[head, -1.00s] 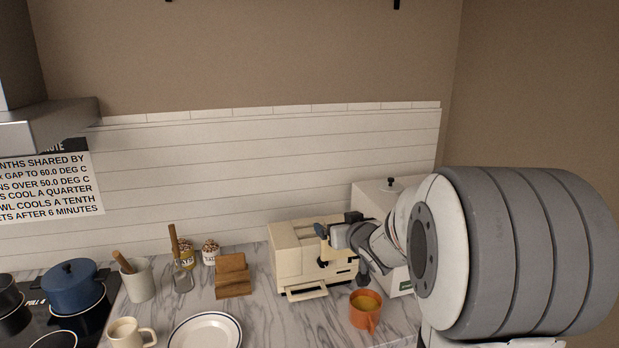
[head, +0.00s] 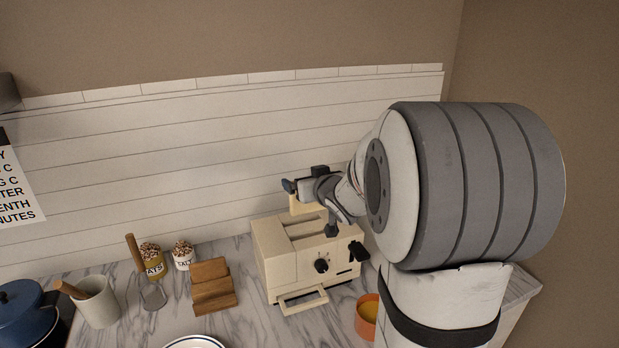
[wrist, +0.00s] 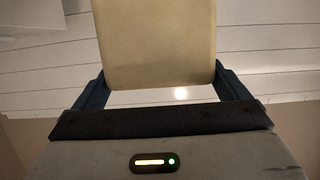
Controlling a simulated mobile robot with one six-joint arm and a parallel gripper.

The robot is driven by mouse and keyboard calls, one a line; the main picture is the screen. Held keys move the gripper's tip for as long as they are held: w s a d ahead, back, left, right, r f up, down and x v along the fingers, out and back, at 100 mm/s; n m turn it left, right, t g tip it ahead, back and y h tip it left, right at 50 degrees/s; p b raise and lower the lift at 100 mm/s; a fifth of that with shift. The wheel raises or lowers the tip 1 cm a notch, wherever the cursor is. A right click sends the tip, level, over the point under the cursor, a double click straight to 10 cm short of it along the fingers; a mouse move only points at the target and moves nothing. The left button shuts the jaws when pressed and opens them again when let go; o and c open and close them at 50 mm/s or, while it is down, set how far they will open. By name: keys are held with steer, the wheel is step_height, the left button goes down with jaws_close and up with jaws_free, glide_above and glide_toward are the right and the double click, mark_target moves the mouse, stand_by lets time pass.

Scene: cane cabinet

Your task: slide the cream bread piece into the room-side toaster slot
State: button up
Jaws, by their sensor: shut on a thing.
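The cream bread piece (wrist: 155,45) is a flat slab between the two blue fingers of my gripper (wrist: 160,88) in the wrist view. In the head view my gripper (head: 304,186) is above the back of the cream toaster (head: 283,265), shut on the bread piece (head: 303,206). The bread's lower edge is close to the toaster top; I cannot tell whether it touches or enters a slot. Two long slots show on top, and the room-side slot (head: 303,239) looks empty. My wrist hides part of the toaster's right top.
A brown wooden rack (head: 212,288) stands left of the toaster. Two jars (head: 151,260) and a utensil crock (head: 98,303) are farther left. An orange mug (head: 366,318) is at the toaster's front right, partly behind my arm.

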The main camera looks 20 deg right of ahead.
mark_target(310, 213)
steer(key=shift+s+f+b, duration=0.15)
steer(key=shift+f+b, duration=0.35)
steer(key=shift+f, duration=0.05)
steer(key=shift+f+b, duration=2.05)
steer(key=shift+f, duration=0.35)
steer(key=shift+d+f+b, duration=0.1)
steer(key=shift+f+b, duration=2.8)
steer(key=shift+f, duration=0.45)
steer(key=o, duration=0.6)
steer(key=shift+r, duration=0.1)
steer(key=v, duration=0.7)
steer(key=shift+s, duration=0.4)
